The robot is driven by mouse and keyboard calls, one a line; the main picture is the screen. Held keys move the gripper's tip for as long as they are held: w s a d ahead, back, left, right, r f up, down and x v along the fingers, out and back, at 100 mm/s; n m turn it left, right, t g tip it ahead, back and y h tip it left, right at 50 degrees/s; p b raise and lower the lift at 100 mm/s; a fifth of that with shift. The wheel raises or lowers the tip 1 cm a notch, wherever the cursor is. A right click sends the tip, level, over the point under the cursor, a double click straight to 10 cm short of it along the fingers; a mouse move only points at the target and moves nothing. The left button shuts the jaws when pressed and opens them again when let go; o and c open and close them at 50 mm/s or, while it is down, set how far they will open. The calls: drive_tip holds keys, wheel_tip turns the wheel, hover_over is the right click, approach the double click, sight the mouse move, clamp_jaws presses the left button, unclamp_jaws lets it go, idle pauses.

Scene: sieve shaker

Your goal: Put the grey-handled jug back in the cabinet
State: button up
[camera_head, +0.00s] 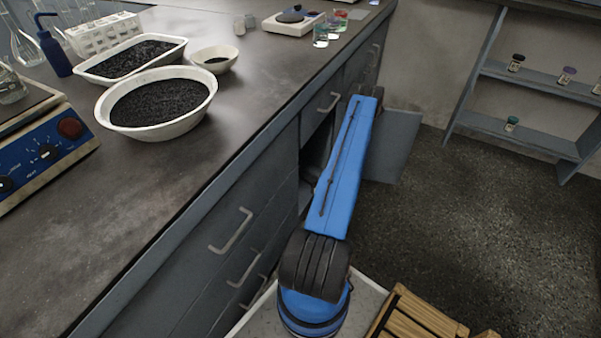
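The cabinet under the bench stands open; its door (398,148) is swung outward to the right of my arm. A dark strip of the cabinet opening (306,192) shows to the left of my blue arm. The arm extends away from me along the bench front, and its far end is beside the open cabinet. My gripper is hidden behind the arm, so I cannot see its fingers or anything in them. I do not see the grey-handled jug; the cabinet's inside is mostly hidden.
The bench top (262,88) holds a large white bowl (190,122) and a tray (90,78) of dark granules. Drawer handles (232,230) stick out from the bench front. A wooden crate (425,318) is at the bottom. Floor (470,230) is clear on the right, before a shelf (530,80).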

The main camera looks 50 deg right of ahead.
drive_tip(key=s, duration=1)
drive_tip(key=shift+s, duration=0.2)
drive_tip(key=shift+s, duration=0.1)
